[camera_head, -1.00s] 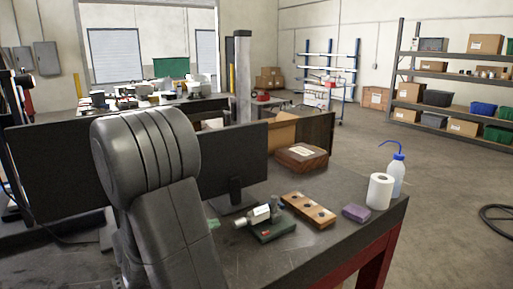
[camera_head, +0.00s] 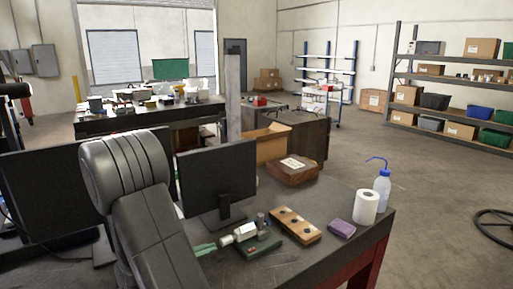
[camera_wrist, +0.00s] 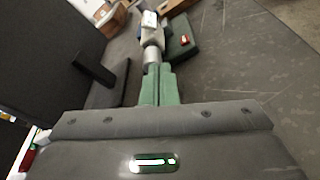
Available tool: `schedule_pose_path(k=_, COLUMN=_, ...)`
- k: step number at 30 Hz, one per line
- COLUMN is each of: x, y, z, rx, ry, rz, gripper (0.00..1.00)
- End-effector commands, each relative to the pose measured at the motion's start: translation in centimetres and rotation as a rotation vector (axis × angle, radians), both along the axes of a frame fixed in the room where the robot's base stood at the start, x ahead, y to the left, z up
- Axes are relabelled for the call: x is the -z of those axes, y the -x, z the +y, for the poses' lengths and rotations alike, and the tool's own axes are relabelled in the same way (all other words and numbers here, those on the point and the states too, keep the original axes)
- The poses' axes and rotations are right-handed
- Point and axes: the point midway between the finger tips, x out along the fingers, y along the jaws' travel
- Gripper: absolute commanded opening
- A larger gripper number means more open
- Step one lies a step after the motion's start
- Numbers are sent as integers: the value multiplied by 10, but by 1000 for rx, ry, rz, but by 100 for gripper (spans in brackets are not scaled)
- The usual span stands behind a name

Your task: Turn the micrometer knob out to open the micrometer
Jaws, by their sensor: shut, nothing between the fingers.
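The micrometer (camera_head: 246,231) lies on its dark green base (camera_head: 262,246) on the dark workbench, with its knob (camera_head: 227,240) pointing left. My gripper (camera_head: 214,246) has green fingers that are together and empty, with the tips just left of the knob. In the wrist view the fingers of my gripper (camera_wrist: 160,72) point at the end of the grey knob (camera_wrist: 152,56). The base (camera_wrist: 182,38) is beyond to the right. I cannot tell whether the fingertips touch the knob.
A wooden block with holes (camera_head: 283,219), a purple block (camera_head: 341,229), a white roll (camera_head: 366,208) and a wash bottle (camera_head: 383,190) stand to the right. A monitor (camera_head: 215,180) stands close behind the micrometer. A brown box (camera_head: 292,172) is farther back. The bench front is bare.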

Motion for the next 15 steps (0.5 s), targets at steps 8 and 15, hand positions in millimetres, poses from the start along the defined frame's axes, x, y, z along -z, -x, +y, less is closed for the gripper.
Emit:
schedule_pose_path(k=8, x=1, y=-17, z=-26, rx=2, ry=-1, rz=1, gripper=0)
schedule_pose_path(k=15, x=0, y=-22, z=-32, rx=1, ry=0, rz=1, gripper=0)
